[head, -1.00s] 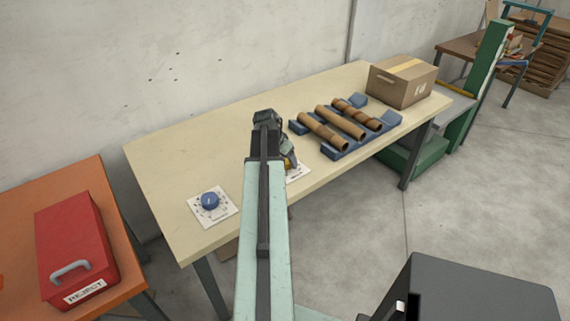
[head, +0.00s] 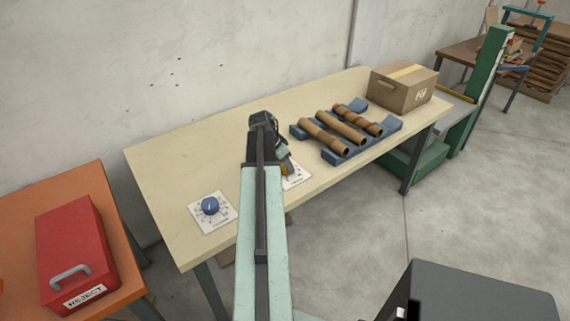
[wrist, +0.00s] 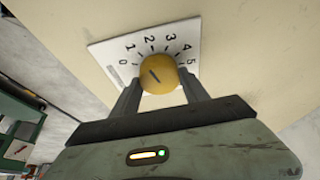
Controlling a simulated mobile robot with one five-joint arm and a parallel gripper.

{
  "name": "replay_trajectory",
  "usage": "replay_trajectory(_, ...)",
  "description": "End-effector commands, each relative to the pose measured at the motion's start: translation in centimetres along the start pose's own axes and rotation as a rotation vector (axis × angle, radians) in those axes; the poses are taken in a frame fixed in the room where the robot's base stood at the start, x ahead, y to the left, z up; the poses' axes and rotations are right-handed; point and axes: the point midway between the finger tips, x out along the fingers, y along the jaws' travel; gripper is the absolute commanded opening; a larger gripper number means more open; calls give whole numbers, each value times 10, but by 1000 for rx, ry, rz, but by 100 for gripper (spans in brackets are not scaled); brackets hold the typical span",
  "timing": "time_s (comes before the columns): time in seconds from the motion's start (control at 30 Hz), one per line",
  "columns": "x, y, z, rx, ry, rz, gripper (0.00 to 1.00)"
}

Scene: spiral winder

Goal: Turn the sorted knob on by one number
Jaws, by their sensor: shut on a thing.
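A yellow knob (wrist: 157,74) sits on a white dial plate (wrist: 107,54) numbered 0 to 5. Its dark pointer line slants up-left, roughly toward the 1. My gripper (wrist: 160,88) is shut on the yellow knob, one finger on each side, in the wrist view. In the head view my gripper (head: 286,166) is at the table's front edge, partly hidden by my arm; its white plate (head: 298,176) shows beside it. A second, blue knob (head: 210,206) on a white plate (head: 222,222) stands at the table's near left corner. I cannot read either plate's label.
The pale table (head: 190,160) also bears several brown tubes (head: 342,126) on blue cradles (head: 390,122) and a cardboard box (head: 405,88). A red REJECT box (head: 75,245) stands on an orange table (head: 40,195) at left. The table's back left is clear.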

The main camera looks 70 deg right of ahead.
Motion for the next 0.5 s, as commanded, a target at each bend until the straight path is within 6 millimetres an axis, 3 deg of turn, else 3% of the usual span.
replay_trajectory(0.5, 0, -2, 0, 228, -2, 95, 12)
